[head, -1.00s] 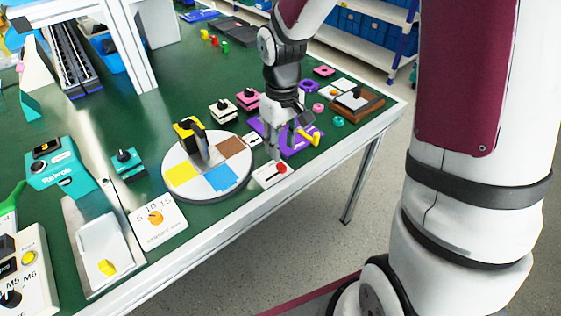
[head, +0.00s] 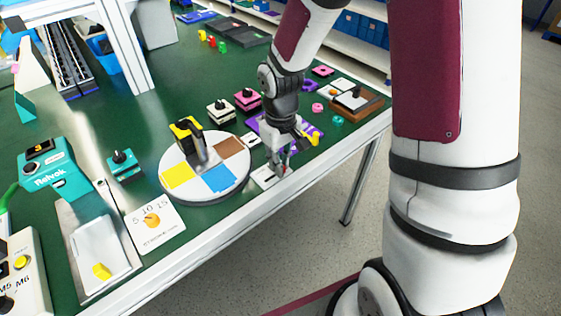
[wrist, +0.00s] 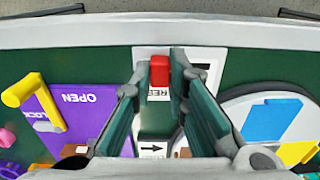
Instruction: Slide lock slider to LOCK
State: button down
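The lock slider is a small red block (wrist: 160,70) on a white plate (wrist: 213,56) near the table's front edge. In the wrist view the block is toward the plate's left side, with a partly hidden dark label beneath it. My gripper (wrist: 161,74) points down over it, its fingers close against both sides of the block. The head view also shows my gripper (head: 282,168) at the white plate (head: 264,178), mostly hiding the block. The plate's other markings are largely covered by the fingers and too small to read.
A purple panel (wrist: 75,100) marked OPEN and LOCK, with a yellow handle (wrist: 22,92), is left of the fingers in the wrist view. A round disc with coloured sectors (wrist: 235,105) is close on the right. A small arrow plate (wrist: 153,149) lies behind.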

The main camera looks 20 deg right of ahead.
aim_at(267, 180)
jog(key=shift+s+a, duration=0.2)
jog(key=shift+a, duration=0.5)
jog(key=shift+s+a, duration=0.25)
jog(key=shift+a, duration=0.45)
jog(key=shift+s+a, duration=0.2)
jog(key=shift+a, duration=0.5)
jog(key=c, duration=1.6)
grip_release()
jog(key=shift+a, duration=0.1)
jog(key=shift+o, duration=0.2)
jog(key=shift+r, duration=0.55)
notch_tip(267, 180, up, 11)
